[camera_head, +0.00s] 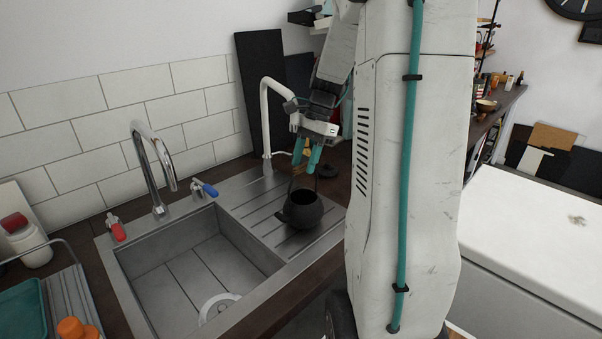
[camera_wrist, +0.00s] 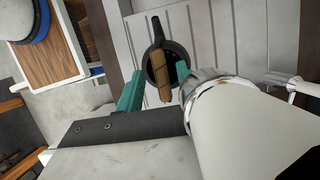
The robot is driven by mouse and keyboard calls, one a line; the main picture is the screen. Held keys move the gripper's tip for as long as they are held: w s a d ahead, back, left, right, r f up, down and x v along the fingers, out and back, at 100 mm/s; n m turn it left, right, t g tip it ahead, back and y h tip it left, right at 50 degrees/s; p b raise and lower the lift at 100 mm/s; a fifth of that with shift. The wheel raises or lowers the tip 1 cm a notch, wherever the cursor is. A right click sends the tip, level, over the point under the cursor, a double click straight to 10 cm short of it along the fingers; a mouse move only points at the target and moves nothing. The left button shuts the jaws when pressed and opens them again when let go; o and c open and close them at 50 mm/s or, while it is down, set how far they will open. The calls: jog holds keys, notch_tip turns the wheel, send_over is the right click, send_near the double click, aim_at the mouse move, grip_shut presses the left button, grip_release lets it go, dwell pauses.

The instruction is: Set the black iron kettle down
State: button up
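The black iron kettle (camera_head: 300,211) sits upright on the ridged steel drainboard (camera_head: 262,202), to the right of the sink basin. In the wrist view the kettle (camera_wrist: 157,32) is seen from above, with its spout toward the top and a brown handle across its middle. My gripper (camera_head: 308,160) is just above the kettle, with its teal fingers pointing down. In the wrist view the fingers of my gripper (camera_wrist: 161,82) stand apart on either side of the handle, with a visible gap on each side. Its far side is hidden in the head view.
The sink basin (camera_head: 185,265) with a chrome tap (camera_head: 155,165) lies left of the drainboard. A white curved tap (camera_head: 265,120) stands behind the kettle, and its pale body is close to my gripper. Dark boards (camera_head: 262,90) lean against the wall. A bottle (camera_head: 25,240) stands at far left.

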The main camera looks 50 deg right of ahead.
jog(key=v, duration=0.7)
jog(key=shift+d+r, duration=0.15)
jog(key=shift+r, duration=0.15)
